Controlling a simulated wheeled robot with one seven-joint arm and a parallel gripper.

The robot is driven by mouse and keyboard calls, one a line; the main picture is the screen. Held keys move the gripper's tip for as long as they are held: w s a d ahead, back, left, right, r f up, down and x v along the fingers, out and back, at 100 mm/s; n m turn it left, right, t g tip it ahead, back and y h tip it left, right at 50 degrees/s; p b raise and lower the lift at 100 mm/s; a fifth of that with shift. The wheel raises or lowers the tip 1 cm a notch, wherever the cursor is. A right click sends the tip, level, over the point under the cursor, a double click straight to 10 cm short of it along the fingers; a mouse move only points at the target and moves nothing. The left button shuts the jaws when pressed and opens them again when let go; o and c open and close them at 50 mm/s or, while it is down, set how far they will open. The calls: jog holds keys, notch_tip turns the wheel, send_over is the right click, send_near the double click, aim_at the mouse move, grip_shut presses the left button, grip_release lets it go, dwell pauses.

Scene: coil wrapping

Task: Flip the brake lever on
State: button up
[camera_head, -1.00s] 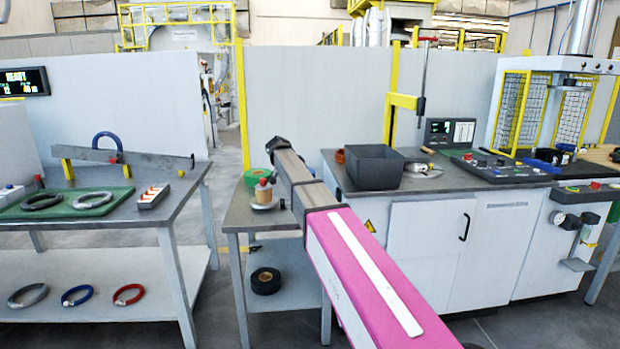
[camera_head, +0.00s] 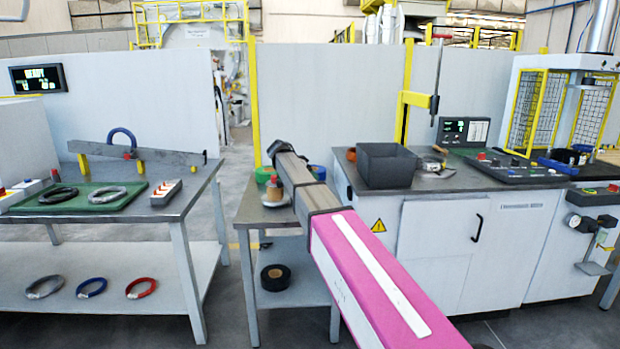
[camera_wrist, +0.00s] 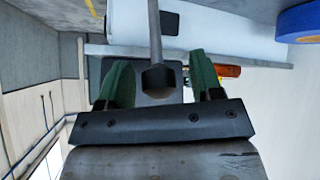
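My gripper (camera_wrist: 160,85) shows in the wrist view with its two green fingers apart. A grey rod with a dark blocky end (camera_wrist: 158,76) comes down from the top of that view and lies between the fingers in the picture. Clear gaps show on both sides of it, and I cannot tell its depth or whether it is the brake lever.
The head view shows a left table (camera_head: 185,203) with coils, a small middle table (camera_head: 250,210), and a workbench (camera_head: 345,180) with a dark bin (camera_head: 386,166) and control panel (camera_head: 515,168).

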jog(key=v, duration=1.1)
dwell(0.4)
